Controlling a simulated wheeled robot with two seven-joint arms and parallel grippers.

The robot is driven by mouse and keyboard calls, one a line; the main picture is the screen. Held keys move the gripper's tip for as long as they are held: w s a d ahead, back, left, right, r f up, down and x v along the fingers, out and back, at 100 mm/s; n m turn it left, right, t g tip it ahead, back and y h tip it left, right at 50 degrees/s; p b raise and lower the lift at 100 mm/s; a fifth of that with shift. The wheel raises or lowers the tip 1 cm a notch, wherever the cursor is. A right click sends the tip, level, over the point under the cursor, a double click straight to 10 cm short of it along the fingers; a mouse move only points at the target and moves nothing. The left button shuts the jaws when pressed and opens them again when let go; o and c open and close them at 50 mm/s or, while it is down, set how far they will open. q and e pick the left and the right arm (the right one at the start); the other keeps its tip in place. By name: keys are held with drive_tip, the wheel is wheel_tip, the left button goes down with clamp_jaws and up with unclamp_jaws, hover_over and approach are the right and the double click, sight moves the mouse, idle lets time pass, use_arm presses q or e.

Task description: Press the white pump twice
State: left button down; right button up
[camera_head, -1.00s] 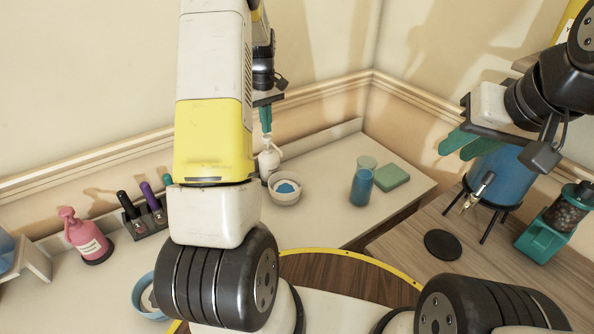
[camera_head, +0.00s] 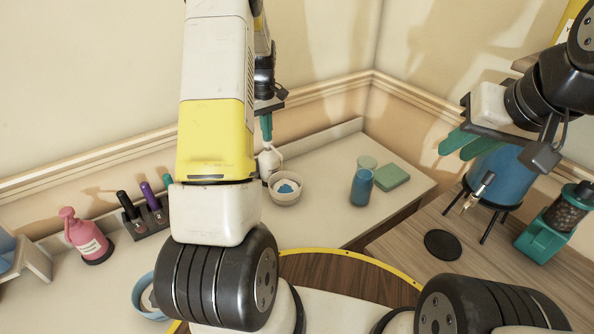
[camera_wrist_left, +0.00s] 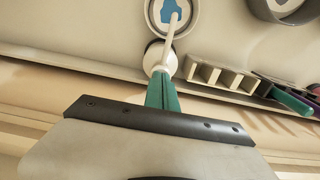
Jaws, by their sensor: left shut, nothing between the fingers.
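The white pump (camera_head: 268,162) stands upright on the white counter, partly hidden behind my left arm in the head view. Its nozzle points over a white bowl (camera_head: 285,197) that holds something blue. My left gripper (camera_head: 267,140) is shut and points down, its teal tips at the top of the pump. In the left wrist view, the shut teal fingers (camera_wrist_left: 161,78) meet the pump head (camera_wrist_left: 160,60), and the spout reaches over the bowl (camera_wrist_left: 153,28). Contact looks likely but is hard to confirm. My right gripper (camera_head: 464,149) is open and empty, far from the pump.
A pink pump bottle (camera_head: 86,238) and a rack (camera_head: 151,222) with pens stand to the left. A blue tank (camera_head: 497,172) stands on the wooden table at right.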

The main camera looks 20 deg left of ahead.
use_arm(q)
drive_tip(key=shift+r, duration=1.4)
drive_tip(key=shift+r, duration=3)
drive_tip(key=s+d+r+m+t+h, duration=0.1)
drive_tip(key=s+d+r+m+t, duration=0.1)
drive_tip(key=s+d+r, duration=0.4)
drive_tip(key=s+d+r+m+t, duration=0.1)
drive_tip(key=s+d+r+m, duration=0.2)
drive_tip(key=s+r, duration=0.4)
drive_tip(key=s+d+r+m+t+h, duration=0.1)
drive_tip(key=s+d+m+t, duration=0.2)
drive_tip(key=s, duration=1.3)
drive_tip(key=d+m, duration=0.2)
drive_tip(key=d, duration=0.1)
drive_tip(key=shift+s+d, duration=0.2)
drive_tip(key=shift+d, duration=0.2)
